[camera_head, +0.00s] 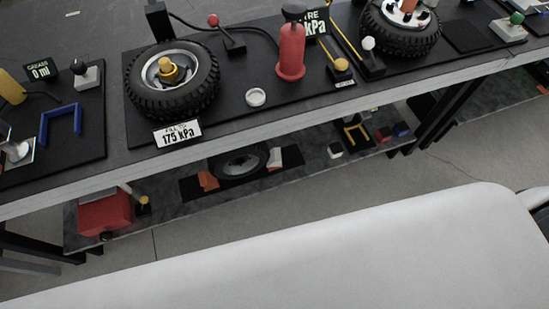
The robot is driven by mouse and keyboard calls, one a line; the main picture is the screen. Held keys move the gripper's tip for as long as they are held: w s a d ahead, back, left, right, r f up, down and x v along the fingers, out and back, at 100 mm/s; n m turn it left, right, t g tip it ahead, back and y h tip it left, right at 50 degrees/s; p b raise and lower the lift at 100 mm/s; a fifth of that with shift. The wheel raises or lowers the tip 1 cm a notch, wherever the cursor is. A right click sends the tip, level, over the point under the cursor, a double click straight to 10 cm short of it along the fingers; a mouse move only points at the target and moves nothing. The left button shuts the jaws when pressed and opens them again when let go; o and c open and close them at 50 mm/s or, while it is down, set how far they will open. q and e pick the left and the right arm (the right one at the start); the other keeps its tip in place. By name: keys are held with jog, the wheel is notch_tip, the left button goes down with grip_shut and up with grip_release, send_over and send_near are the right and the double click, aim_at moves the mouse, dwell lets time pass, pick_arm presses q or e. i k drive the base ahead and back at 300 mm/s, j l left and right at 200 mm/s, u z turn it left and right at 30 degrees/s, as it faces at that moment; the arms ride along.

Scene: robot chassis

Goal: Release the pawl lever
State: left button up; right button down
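Several knobbed levers stand on the bench, and I cannot tell which one is the pawl lever. A red-knobbed lever (214,21) leans on a dark base behind the left tyre. A white-knobbed lever (369,45) and a yellow-knobbed lever (340,66) stand side by side right of the red cylinder. Neither of my grippers is in view.
The bench (270,118) runs across the view. It carries a left tyre (140,95), a red cylinder (291,52), a right tyre (372,36), a blue bracket (44,127) and a "175 kPa" sign (177,135). A lower shelf holds a red box (103,216) and another tyre (240,173).

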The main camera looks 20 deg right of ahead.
aim_at(143, 200)
jog(key=u, duration=1.1)
